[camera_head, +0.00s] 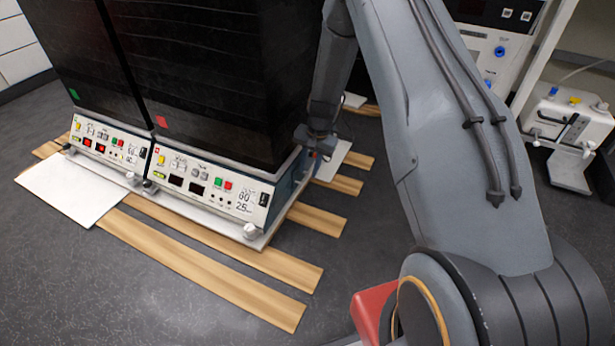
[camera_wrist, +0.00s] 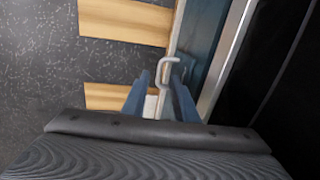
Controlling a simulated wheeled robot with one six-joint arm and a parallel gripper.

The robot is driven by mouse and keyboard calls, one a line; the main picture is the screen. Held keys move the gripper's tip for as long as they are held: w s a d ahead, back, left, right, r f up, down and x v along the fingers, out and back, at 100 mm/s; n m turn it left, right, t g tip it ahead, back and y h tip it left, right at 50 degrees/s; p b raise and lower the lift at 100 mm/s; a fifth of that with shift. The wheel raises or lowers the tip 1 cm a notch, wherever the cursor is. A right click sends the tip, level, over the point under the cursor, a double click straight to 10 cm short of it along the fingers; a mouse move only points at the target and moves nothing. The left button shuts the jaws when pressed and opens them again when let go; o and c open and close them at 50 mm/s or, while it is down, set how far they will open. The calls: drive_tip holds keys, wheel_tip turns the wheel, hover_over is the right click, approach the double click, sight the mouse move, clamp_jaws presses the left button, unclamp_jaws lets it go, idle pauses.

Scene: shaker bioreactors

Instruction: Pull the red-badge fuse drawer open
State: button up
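The red-badge unit is the right one of two dark shaker cabinets, with a red badge (camera_head: 162,122) on its dark front, above a white control panel (camera_head: 205,187). My gripper (camera_head: 316,150) is low at this unit's right side. In the wrist view, a pale bent handle (camera_wrist: 163,72) stands out from the unit's blue side wall (camera_wrist: 202,40). The two blue-grey fingers of my gripper (camera_wrist: 162,80) are apart, one on each side of the handle, with gaps visible. The drawer body itself cannot be made out.
The green-badge unit (camera_head: 97,142) stands directly to the left. Wooden slats (camera_head: 215,270) and white plates (camera_head: 70,190) lie on the dark floor (camera_head: 130,290) under and around the units. A white pump-like device (camera_head: 568,125) stands at the far right. Open floor shows right of the unit.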

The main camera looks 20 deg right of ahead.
sight(307, 178)
drive_tip(key=shift+w+a+f+b, duration=0.1)
drive_tip(key=shift+f+b, duration=0.2)
drive_tip(key=shift+f, duration=0.5)
drive_tip(key=shift+w+a+f+b, duration=0.1)
drive_tip(key=shift+f+b, duration=0.2)
drive_tip(key=shift+f, duration=0.45)
clamp_jaws()
